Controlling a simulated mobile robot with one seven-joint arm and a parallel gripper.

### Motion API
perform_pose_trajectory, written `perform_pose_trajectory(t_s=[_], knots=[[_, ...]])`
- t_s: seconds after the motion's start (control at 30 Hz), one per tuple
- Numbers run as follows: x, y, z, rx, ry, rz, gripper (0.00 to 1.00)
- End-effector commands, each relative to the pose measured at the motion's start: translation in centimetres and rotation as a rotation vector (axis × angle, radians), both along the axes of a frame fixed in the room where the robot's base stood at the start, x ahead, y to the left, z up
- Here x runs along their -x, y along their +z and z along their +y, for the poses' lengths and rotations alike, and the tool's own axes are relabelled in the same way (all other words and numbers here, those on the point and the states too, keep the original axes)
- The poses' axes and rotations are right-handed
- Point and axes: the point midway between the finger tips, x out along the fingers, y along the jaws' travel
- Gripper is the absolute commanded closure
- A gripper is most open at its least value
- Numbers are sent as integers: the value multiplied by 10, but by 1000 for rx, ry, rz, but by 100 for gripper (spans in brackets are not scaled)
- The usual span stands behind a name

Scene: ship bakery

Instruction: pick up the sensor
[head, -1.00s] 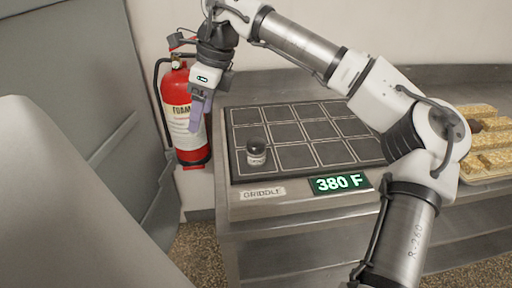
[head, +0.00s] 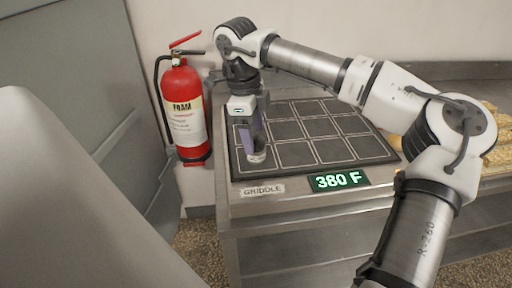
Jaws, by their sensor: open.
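The sensor (head: 257,157), a small light cylinder with a dark top in the earlier view, stands on the front left part of the griddle (head: 295,154). My gripper (head: 252,143) points down right at it, with its purple fingers open. The fingers hide most of the sensor; only its lower part shows. I cannot tell whether the fingers touch it.
The griddle's display (head: 339,181) reads 380 F. A red foam extinguisher (head: 184,112) stands to the left of the counter. Golden baked pieces (head: 491,150) lie at the far right, partly behind my arm. The griddle's other squares are clear.

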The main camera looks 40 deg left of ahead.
Motion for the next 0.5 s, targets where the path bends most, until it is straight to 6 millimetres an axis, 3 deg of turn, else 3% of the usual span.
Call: perform_pose_trajectory(t_s=[0.3,0.5], knots=[[-5,-40,-6,1,1,3,32],[-6,-48,-6,-1,0,0,32]])
